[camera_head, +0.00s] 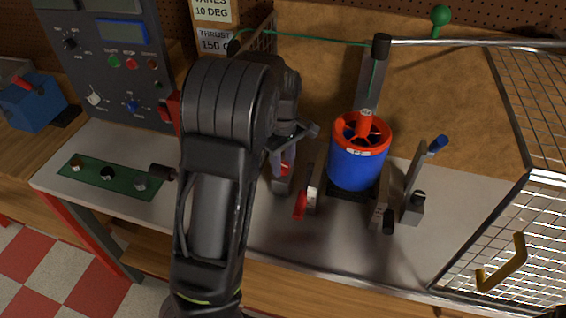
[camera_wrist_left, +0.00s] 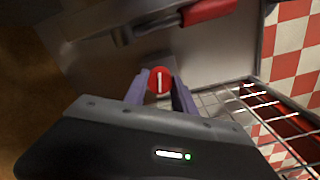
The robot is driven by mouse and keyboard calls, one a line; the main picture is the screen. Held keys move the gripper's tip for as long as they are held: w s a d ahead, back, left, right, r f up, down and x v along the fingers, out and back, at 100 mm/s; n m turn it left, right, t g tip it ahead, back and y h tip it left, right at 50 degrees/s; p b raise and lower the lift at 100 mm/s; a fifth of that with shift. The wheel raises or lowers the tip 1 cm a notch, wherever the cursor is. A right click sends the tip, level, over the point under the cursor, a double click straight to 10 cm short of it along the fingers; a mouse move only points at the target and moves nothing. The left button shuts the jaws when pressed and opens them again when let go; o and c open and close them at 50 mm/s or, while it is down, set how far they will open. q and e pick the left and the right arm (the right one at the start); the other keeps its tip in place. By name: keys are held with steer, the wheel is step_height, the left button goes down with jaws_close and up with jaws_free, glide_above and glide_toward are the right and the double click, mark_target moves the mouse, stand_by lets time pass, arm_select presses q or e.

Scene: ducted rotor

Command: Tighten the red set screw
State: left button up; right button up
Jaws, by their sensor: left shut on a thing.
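The red set screw (camera_wrist_left: 160,80) shows in the wrist view as a round red head with a pale slot. It sits between the two fingertips of my left gripper (camera_wrist_left: 160,89), which is shut on it. In the head view my left gripper (camera_head: 282,158) points down just left of the blue ducted rotor (camera_head: 356,168) with its red rim. A bit of red, likely the screw (camera_head: 286,168), shows beside the fingers there. My forearm hides part of the bench. My right gripper is not in view.
A wire cage (camera_head: 515,240) bounds the right side. A green strip with knobs (camera_head: 110,177) lies at left. The bench front (camera_head: 330,245) is clear.

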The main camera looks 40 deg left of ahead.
arm_select(q)
jaws_close()
steer(key=shift+m, duration=0.5)
steer(key=m, duration=0.2)
steer(key=shift+m+b, duration=0.3)
steer(key=m+b, duration=0.1)
steer(key=m, duration=0.2)
steer(key=m+b, duration=0.1)
steer(key=m, duration=0.4)
steer(key=shift+m+b, duration=0.55)
steer(key=shift+m, duration=1.25)
